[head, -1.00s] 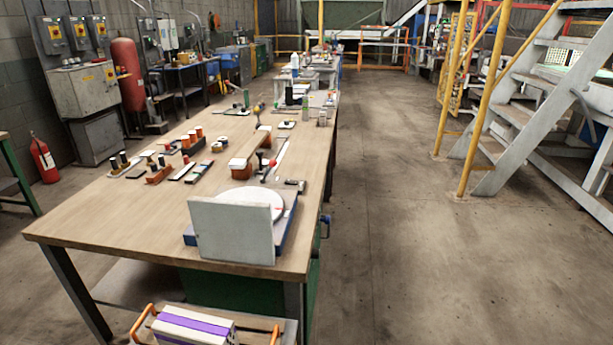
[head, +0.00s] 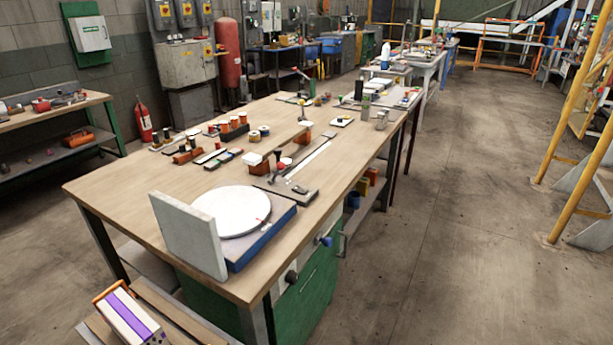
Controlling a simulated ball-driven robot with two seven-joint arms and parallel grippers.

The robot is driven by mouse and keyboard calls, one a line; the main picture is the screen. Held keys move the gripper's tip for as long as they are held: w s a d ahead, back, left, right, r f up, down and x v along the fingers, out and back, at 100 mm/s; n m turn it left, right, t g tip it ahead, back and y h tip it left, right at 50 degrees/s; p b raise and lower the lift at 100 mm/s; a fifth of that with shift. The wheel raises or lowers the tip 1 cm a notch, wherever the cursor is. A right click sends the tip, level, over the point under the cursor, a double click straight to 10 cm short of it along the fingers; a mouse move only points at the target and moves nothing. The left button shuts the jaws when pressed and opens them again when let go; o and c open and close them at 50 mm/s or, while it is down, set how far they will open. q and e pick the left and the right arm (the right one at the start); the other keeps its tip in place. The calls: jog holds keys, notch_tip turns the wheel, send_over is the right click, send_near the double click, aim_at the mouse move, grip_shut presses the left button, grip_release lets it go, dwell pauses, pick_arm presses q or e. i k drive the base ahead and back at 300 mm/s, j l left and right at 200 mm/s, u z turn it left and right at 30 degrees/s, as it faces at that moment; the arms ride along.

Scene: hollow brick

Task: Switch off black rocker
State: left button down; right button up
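I cannot make out a black rocker for certain in the head view; small details are too far off to read. Grey switch boxes with red and yellow knobs (head: 186,12) hang on the back wall at the upper left. Below them is a grey cabinet (head: 184,66) with small controls on its top and front. A pale panel on a green board (head: 91,33) hangs on the wall further left. Neither of my grippers is in view.
A long wooden workbench (head: 130,188) fills the middle, holding a white disc on a blue base (head: 230,212), an upright grey slab (head: 187,236) and several small tools. A red extinguisher (head: 144,120) stands behind it. The floor right of the bench (head: 440,250) is clear.

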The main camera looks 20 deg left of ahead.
aim_at(298, 189)
jog(key=i+l+u, duration=0.1)
jog(key=i, duration=0.3)
jog(key=i+l, duration=0.2)
jog(key=i, duration=0.2)
jog(key=i+l+u, duration=0.15)
jog(key=i, duration=0.25)
